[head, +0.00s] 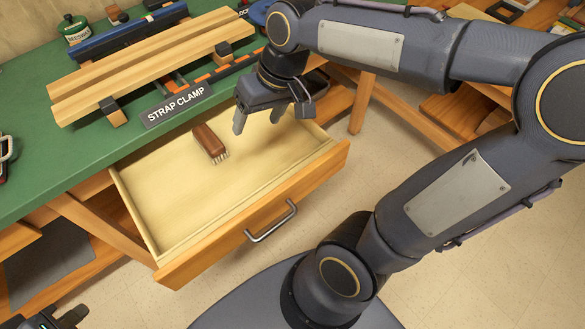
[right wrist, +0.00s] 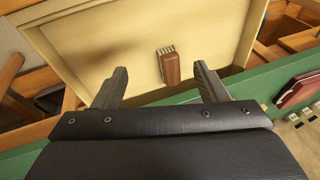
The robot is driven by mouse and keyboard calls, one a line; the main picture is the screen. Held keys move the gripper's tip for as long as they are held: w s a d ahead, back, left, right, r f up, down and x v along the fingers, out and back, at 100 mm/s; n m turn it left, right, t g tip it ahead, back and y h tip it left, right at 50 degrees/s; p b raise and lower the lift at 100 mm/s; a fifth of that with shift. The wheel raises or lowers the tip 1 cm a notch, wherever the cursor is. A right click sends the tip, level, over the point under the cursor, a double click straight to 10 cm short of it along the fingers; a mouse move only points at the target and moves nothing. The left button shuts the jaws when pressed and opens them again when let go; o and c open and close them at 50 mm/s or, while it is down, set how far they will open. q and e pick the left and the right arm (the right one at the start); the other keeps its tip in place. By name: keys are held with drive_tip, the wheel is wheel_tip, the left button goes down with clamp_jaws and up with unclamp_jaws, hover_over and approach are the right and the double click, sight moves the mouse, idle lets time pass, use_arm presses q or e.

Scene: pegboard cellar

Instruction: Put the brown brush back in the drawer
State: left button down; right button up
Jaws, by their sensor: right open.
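The brown brush (head: 208,140) lies on the floor of the open wooden drawer (head: 180,205), near its back, with its pale bristles towards the drawer front. My right gripper (head: 257,118) is open and empty above the drawer, to the right of the brush and apart from it. In the right wrist view the brush (right wrist: 171,70) shows beyond the open fingers (right wrist: 160,88), between them and slightly right of centre. My left gripper (head: 70,318) shows only in part at the bottom left corner, and its jaws cannot be made out.
The green bench top (head: 60,180) above the drawer holds clamped wooden boards (head: 150,65) and a "STRAP CLAMP" label (head: 177,104). The drawer's metal handle (head: 271,222) faces the open floor. Most of the drawer's floor is bare.

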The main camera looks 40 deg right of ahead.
drive_tip(key=s+a+f+m+t, duration=0.1)
drive_tip(key=s+f+t, duration=0.1)
drive_tip(key=s, duration=1)
drive_tip(key=shift+s+f+t+y, duration=0.15)
drive_tip(key=shift+f+t+y, duration=0.25)
drive_tip(key=shift+f, duration=0.35)
